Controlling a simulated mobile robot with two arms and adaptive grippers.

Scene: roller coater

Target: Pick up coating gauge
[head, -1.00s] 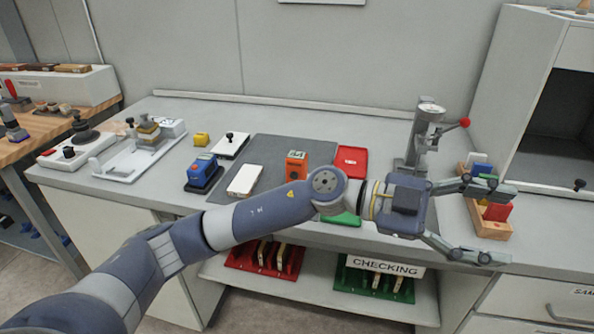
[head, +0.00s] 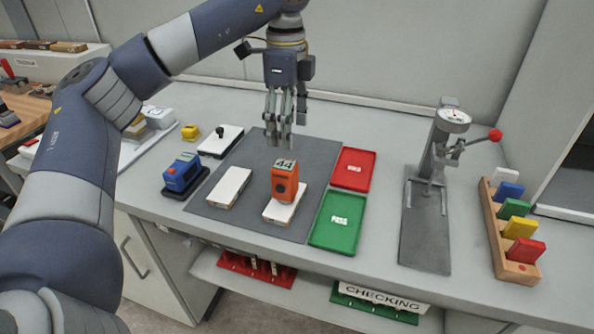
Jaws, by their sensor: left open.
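The coating gauge (head: 284,182), an orange block with a dark display reading 44 on top, stands upright on a white panel (head: 279,214) on the grey mat (head: 232,210). My left gripper (head: 279,140) points down above the back of the mat, behind and above the gauge in the picture. It is open and empty, apart from the gauge. My right gripper is out of view.
A second white panel (head: 229,188) and a blue device (head: 182,174) lie left of the gauge. Red (head: 353,168) and green (head: 325,237) trays lie to its right. Further right stand a dial gauge stand (head: 426,235) and a wooden rack (head: 497,236) of coloured plates.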

